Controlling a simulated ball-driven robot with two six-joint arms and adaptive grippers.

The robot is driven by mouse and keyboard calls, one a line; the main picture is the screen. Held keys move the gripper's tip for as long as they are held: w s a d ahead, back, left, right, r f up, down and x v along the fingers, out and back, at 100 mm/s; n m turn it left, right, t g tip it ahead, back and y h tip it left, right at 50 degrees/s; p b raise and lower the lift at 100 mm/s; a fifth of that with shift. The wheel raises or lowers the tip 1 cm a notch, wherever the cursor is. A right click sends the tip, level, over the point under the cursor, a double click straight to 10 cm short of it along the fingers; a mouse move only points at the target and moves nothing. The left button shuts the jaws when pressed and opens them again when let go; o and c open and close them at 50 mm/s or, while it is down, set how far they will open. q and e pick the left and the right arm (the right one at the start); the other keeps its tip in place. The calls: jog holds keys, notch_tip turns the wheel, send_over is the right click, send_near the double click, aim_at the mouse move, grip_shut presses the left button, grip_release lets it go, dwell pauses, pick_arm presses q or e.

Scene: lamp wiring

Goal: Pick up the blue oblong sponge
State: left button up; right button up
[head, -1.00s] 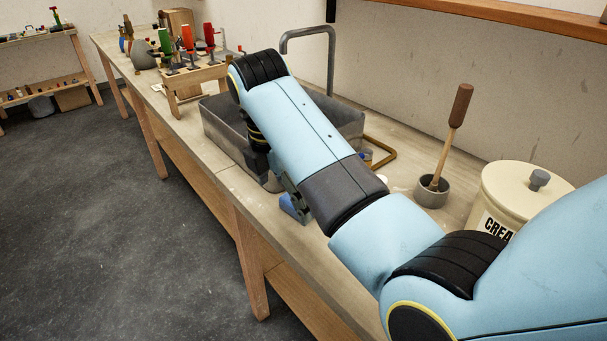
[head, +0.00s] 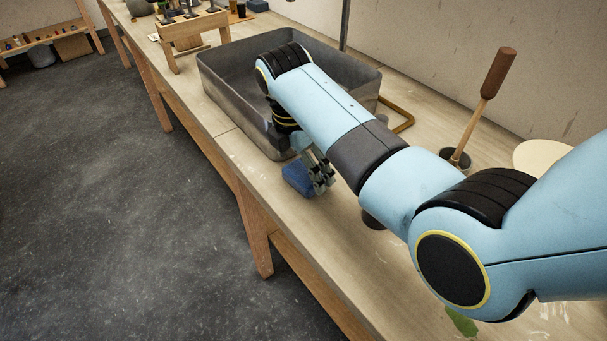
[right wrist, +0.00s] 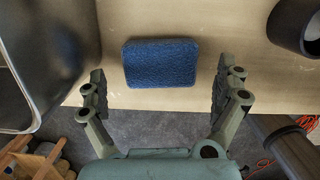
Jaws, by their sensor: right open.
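The blue oblong sponge (head: 298,178) lies on the workbench near its front edge, just in front of the metal basin. In the right wrist view the sponge (right wrist: 161,63) lies flat, ahead of and between my fingers. My right gripper (head: 322,184) is close beside the sponge in the head view and hides part of it. In the right wrist view the right gripper (right wrist: 157,92) is open and empty, with one finger on each side and wider than the sponge. My left gripper is not in view.
The metal basin (head: 225,89) stands directly behind the sponge, under my forearm. A dark cup (head: 457,158) holds a wooden-handled tool (head: 490,85). A dark round object (head: 373,219) is right of the gripper. The bench front edge drops to the floor.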

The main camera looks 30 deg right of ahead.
aim_at(303, 171)
jog(key=shift+d+f, duration=0.2)
jog(key=shift+f, duration=1.05)
jog(key=c, duration=0.9)
jog(key=shift+o, duration=0.2)
jog(key=shift+r, duration=0.15)
jog(key=shift+r, duration=0.25)
notch_tip(303, 171, up, 17)
jog(key=p, duration=0.1)
jog(key=shift+r, duration=0.15)
